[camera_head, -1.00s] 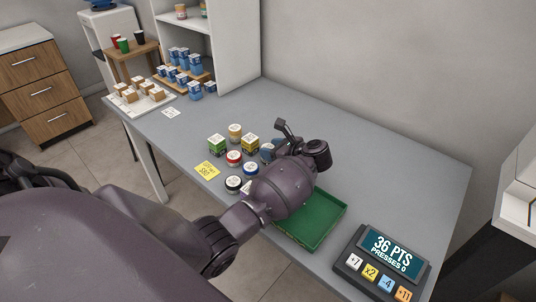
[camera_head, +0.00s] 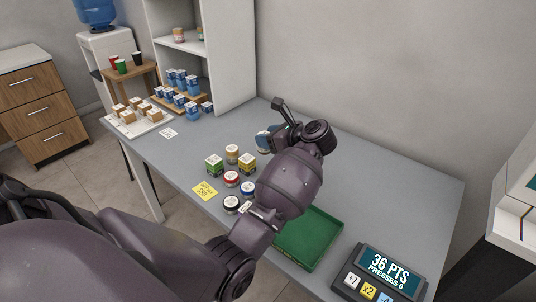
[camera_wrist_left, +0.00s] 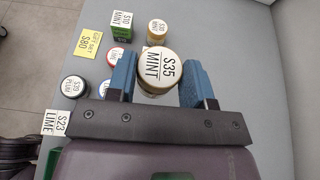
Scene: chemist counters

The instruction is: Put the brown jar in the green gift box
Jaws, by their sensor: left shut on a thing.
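My left gripper (camera_wrist_left: 157,85) is shut on a round jar (camera_wrist_left: 155,70) with a tan-brown lid rim and a white label reading "S35 MINT". The jar sits between the two blue fingers. In the head view my left gripper (camera_head: 266,139) is above the table, beyond the cluster of jars; my arm and wrist hide most of it, and the held jar cannot be made out there. The green gift box (camera_head: 308,240) is an open, shallow green tray on the table, nearer than the gripper. My arm covers part of its left side. My right gripper is not in view.
A tan-lidded jar (camera_head: 232,152), green carton (camera_head: 214,165), yellow carton (camera_head: 247,165), red jar (camera_head: 231,178) and black jar (camera_head: 231,203) stand left of my arm by a yellow note (camera_head: 204,190). A points display (camera_head: 383,272) stands right of the box. The table's back right is clear.

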